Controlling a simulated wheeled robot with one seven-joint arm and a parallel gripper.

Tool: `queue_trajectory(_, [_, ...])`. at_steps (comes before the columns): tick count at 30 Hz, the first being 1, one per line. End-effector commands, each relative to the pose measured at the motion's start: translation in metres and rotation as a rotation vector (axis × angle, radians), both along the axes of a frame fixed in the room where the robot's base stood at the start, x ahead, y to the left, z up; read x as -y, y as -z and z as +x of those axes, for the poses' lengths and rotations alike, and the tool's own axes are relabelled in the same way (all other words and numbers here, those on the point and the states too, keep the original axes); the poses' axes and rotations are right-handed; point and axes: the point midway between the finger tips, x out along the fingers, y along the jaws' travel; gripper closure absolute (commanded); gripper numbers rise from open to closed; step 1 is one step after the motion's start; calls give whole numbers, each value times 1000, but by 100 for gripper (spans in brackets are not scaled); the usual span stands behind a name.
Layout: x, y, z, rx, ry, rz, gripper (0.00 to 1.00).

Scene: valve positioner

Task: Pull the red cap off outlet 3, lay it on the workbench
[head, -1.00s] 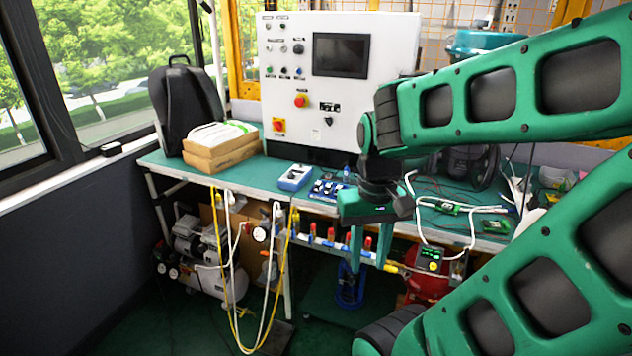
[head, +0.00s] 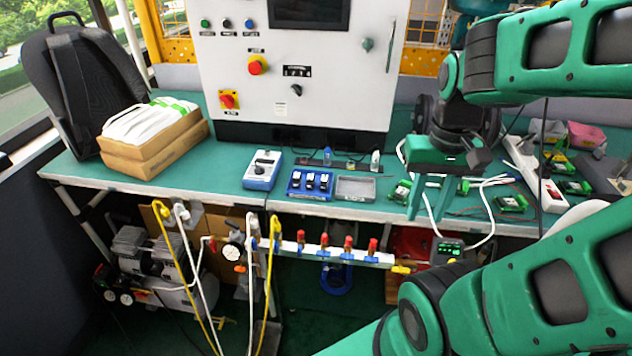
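Several red caps stand in a row on the white manifold bar (head: 285,246) along the bench's front edge: a leftmost cap (head: 301,237), a second (head: 324,240), a third (head: 348,242) and a rightmost (head: 372,245). Outlet numbers are too small to read, so I cannot tell which is outlet 3. The green workbench (head: 215,172) lies behind and above the bar. My gripper (head: 427,198) points down, open and empty, fingers apart. In the picture it is right of and above the caps, touching none of them.
On the bench are a blue-white meter (head: 262,170), a blue tray (head: 309,184) of dark parts, an empty grey tray (head: 356,188), and circuit boards at the right. Yellow and white hoses hang at the left. A green-display device (head: 449,251) is right of the bar.

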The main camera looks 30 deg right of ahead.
Motion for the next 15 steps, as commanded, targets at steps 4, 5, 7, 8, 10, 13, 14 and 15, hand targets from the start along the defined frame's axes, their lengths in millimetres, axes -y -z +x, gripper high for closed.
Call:
queue_trajectory(4, [0, 0, 0, 0, 0, 0, 69])
queue_trajectory(5, [0, 0, 0, 0, 0, 0, 69])
queue_trajectory(7, [0, 0, 0, 0, -1, 0, 64])
queue_trajectory(8, [0, -1, -2, 2, -5, 1, 64])
queue_trajectory(10, [-1, -5, -8, 13, -37, 4, 64])
queue_trajectory(13, [2, -5, 7, 9, -160, 17, 64])
queue_trajectory(14, [2, -5, 14, 7, -217, 25, 64])
queue_trajectory(15, [0, -4, 25, 6, -306, 36, 64])
